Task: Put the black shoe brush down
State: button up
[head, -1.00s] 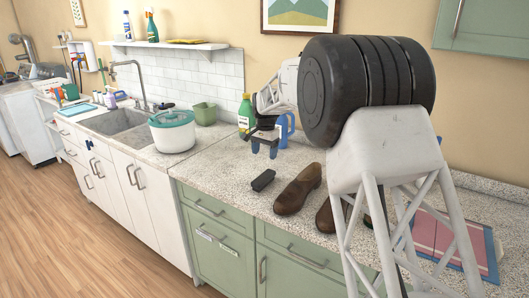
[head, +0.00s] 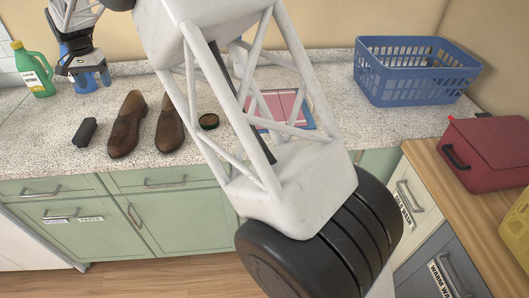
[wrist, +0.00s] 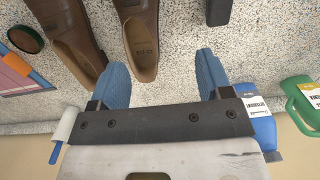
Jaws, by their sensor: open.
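The black shoe brush (head: 85,132) lies on the speckled counter, just left of a pair of brown shoes (head: 127,126). In the wrist view the brush (wrist: 218,11) shows at the top edge, partly cut off, beside the shoes (wrist: 143,40). My gripper (head: 92,78) is above the counter, behind the brush and clear of it. Its blue fingers (wrist: 163,72) are spread apart with nothing between them.
A blue jug (wrist: 264,130) and a green bottle (head: 34,72) stand near my gripper at the back. A round tin (head: 209,121) sits right of the shoes. A blue basket (head: 415,72) and a red box (head: 490,150) are at the right.

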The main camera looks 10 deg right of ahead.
jog(key=s+d+r, duration=0.4)
jog(key=d, duration=0.8)
jog(key=s+d+r+t, duration=0.1)
jog(key=s+d+r, duration=0.3)
jog(key=d, duration=0.9)
jog(key=s+d+r, duration=0.4)
jog(key=s+d, duration=0.1)
jog(key=d, duration=0.7)
jog(key=s+d+f, duration=0.3)
jog(key=s+d, duration=0.5)
jog(key=s, duration=0.2)
jog(key=s+d+f+t, duration=0.1)
jog(key=s+d+f, duration=0.2)
jog(key=s+d, duration=0.5)
jog(key=s+d+f+t, duration=0.1)
jog(key=s+d+f, duration=0.2)
jog(key=s+d, duration=0.5)
jog(key=s, duration=0.5)
jog(key=shift+s+d, duration=0.15)
jog(key=shift+o, duration=0.4)
